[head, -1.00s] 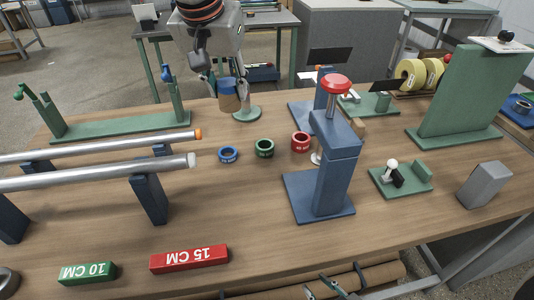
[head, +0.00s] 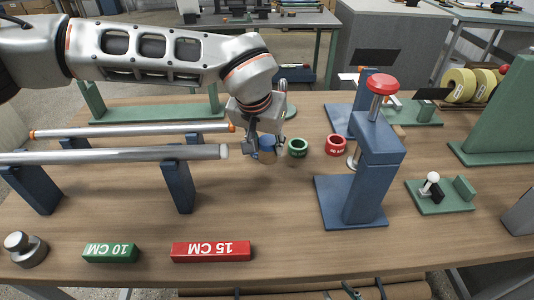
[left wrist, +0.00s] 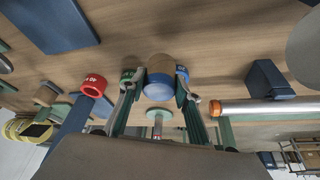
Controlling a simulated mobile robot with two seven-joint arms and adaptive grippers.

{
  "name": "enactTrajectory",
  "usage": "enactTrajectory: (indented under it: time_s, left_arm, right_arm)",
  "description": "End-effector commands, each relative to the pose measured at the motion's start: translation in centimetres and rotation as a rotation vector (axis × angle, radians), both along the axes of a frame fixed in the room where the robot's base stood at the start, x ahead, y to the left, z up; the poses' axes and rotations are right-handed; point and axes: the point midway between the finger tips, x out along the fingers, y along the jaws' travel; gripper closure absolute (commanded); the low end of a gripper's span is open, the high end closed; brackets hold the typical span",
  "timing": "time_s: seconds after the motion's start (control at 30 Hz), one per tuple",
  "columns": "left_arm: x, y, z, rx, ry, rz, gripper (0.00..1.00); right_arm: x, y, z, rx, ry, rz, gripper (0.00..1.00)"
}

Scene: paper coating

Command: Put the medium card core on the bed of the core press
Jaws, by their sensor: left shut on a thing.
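My left gripper (head: 266,152) is shut on a short cardboard core (head: 268,156) with a blue end, low over the table just left of the green ring (head: 298,147). In the left wrist view the core (left wrist: 160,75) sits between the two fingers, its blue end facing the camera. My right gripper is not in view.
The red ring (head: 336,145) lies between the green ring and the press. Metal rods on blue supports (head: 179,187) stand to the left. The red 15 CM block (head: 211,251) and green 10 CM block (head: 110,252) lie in front. The table middle (head: 260,205) is clear.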

Motion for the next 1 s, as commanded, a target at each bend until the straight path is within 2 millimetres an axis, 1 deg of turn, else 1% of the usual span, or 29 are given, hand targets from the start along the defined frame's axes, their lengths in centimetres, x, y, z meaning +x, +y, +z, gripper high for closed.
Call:
enactTrajectory:
  time_s: [0.03, 0.1, 0.2, 0.47, 0.6, 0.63, 0.67, 0.7, 1.0]
  left_arm:
    - [-0.1, 0.0, -1.1, 0.001, 0.007, -0.001, 0.88]
    - [-0.1, 0.0, -2.2, 0.002, 0.006, -0.001, 0.88]
    - [-0.1, 0.0, -3.2, 0.0, 0.004, -0.001, 0.88]
    - [0.0, 0.0, -3.2, 0.0, 0.001, 0.0, 0.88]
    - [0.0, 0.0, -3.6, 0.001, 0.002, -0.001, 0.88]
    - [0.0, 0.0, -3.5, 0.001, 0.002, -0.001, 0.6]
    - [0.0, 0.0, -3.5, 0.001, 0.002, -0.001, 0.52]
    - [0.0, 0.0, -3.5, 0.001, 0.002, 0.0, 0.51]
    - [0.0, 0.0, -3.4, 0.001, 0.002, 0.0, 0.51]
  right_arm:
    - [-0.2, 0.0, -0.4, -0.001, 0.006, 0.001, 0.67]
    - [-0.4, 0.0, -0.6, -0.002, 0.01, 0.001, 0.67]
    - [-0.6, 0.0, -0.8, -0.003, 0.014, 0.003, 0.67]
    - [-0.6, 0.0, -0.8, -0.004, 0.015, 0.003, 0.67]
    - [-0.6, 0.1, -0.9, -0.004, 0.016, 0.003, 0.67]
    - [-0.6, 0.1, -0.9, -0.004, 0.015, 0.003, 0.67]
    - [-0.6, 0.1, -0.9, -0.004, 0.015, 0.003, 0.67]
    - [-0.6, 0.1, -0.9, -0.004, 0.015, 0.003, 0.67]
    - [-0.6, 0.1, -0.8, -0.004, 0.015, 0.003, 0.67]
